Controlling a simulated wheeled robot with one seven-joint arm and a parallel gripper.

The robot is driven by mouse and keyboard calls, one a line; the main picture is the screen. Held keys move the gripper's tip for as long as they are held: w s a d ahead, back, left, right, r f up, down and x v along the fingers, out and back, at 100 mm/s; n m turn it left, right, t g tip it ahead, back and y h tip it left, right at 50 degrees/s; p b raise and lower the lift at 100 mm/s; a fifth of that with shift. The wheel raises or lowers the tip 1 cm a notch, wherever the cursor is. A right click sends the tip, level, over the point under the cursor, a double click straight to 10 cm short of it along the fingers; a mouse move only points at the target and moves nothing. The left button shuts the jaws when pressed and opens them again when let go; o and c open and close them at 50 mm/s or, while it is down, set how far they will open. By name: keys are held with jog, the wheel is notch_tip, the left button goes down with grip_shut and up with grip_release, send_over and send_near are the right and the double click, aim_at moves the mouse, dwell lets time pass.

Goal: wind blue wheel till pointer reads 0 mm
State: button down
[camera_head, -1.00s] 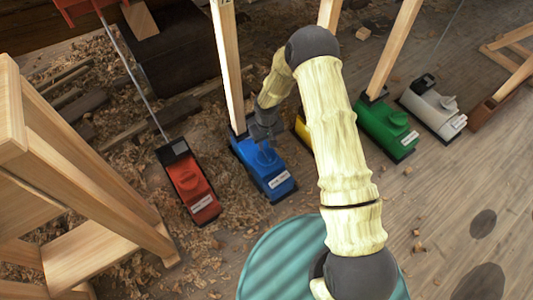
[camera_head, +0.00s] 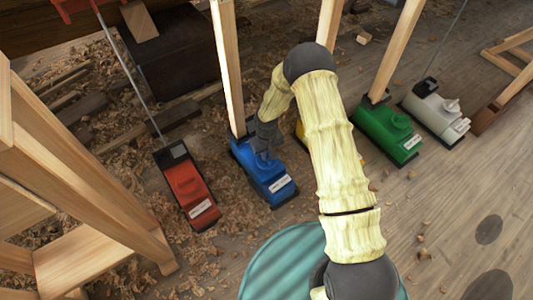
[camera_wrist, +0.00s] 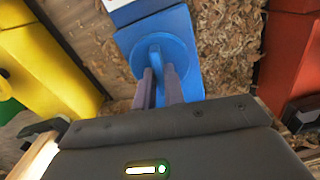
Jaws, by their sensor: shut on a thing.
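The blue jack (camera_head: 269,177) stands on the shaving-strewn floor at the foot of a wooden post, with a white label plate on its near end. Its round blue wheel (camera_wrist: 176,55) shows in the wrist view, with a raised handle bar across it. My gripper (camera_wrist: 160,82) is over the wheel, its two fingers shut on the handle bar. In the head view my gripper (camera_head: 265,143) covers part of the jack's top. The label (camera_wrist: 115,4) is cut off in the wrist view. No pointer or scale reading can be made out.
A red jack (camera_head: 187,188) stands to the left, with a thin rod rising from it. A yellow jack (camera_wrist: 45,55), partly behind my arm, and green (camera_head: 387,130) and white (camera_head: 436,108) jacks stand to the right. A wooden trestle (camera_head: 95,180) fills the left foreground.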

jog(key=shift+r+n+p, duration=0.1)
jog(key=shift+n+p, duration=0.2)
jog(key=shift+p, duration=0.2)
jog(key=n+p, duration=0.3)
jog(key=shift+r+p, duration=0.15)
jog(key=shift+p, duration=0.2)
jog(key=n+p, duration=0.2)
jog(key=n, duration=0.1)
jog(key=shift+f+n+p, duration=0.2)
jog(key=shift+n+p, duration=0.55)
jog(key=shift+n, duration=0.35)
jog(key=shift+d, duration=0.15)
jog(key=c, duration=1.5)
grip_release()
notch_tip(320, 180, up, 17)
jog(key=p, duration=0.7)
jog(key=shift+r, duration=0.2)
